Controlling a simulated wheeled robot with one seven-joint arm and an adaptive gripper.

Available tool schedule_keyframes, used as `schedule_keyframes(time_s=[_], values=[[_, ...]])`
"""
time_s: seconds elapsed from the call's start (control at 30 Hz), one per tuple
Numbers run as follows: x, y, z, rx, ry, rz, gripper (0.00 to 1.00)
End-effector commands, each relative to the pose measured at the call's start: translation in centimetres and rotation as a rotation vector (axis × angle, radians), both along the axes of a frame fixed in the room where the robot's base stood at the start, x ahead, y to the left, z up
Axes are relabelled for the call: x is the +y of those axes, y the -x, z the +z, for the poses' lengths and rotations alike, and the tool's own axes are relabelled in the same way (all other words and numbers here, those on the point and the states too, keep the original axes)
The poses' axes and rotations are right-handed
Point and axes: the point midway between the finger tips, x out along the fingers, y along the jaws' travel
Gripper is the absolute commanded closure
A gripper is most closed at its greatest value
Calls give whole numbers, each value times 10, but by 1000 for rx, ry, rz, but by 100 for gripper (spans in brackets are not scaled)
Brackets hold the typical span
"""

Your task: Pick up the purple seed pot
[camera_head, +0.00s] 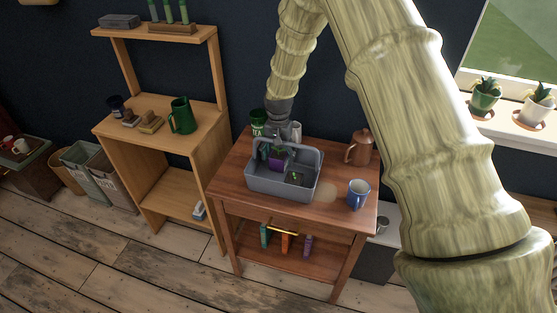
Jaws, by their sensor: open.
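The purple seed pot (276,163) stands in the left part of a grey divided caddy (283,187) on the wooden side table, with green showing above its rim. My gripper (277,146) points down just above the pot. It is open, with no gap visible between the fingers and the pot's top at this size. The fingertips are small and partly lost against the caddy and the plant. A second, dark pot with a green sprout (295,178) sits in the caddy's right part.
A green tea tin (258,121) and a pale cup (296,131) stand behind the caddy. A brown jug (360,147) and a blue mug (358,193) stand to its right. A wooden shelf unit (178,150) with a green pitcher (182,116) is at the left.

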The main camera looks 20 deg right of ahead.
Motion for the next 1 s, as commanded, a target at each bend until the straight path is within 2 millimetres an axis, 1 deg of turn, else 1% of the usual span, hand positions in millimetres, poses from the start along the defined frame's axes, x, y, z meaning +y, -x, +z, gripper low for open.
schedule_keyframes(time_s=[0.2,0.23,0.37,0.4,0.47,0.5,0.53,0.83,0.93,1.0], values=[[0,-1,-2,-1,0,0,26],[0,-1,-2,-1,0,0,28],[0,-1,-2,-1,0,0,51],[0,-1,-1,-1,0,0,59],[0,-1,-1,-1,0,0,70],[0,-1,-1,-1,0,0,77],[0,-1,-1,-1,1,0,80],[0,-1,1,-2,0,0,80],[0,-1,7,-3,1,0,80],[0,-2,15,-4,1,0,80]])
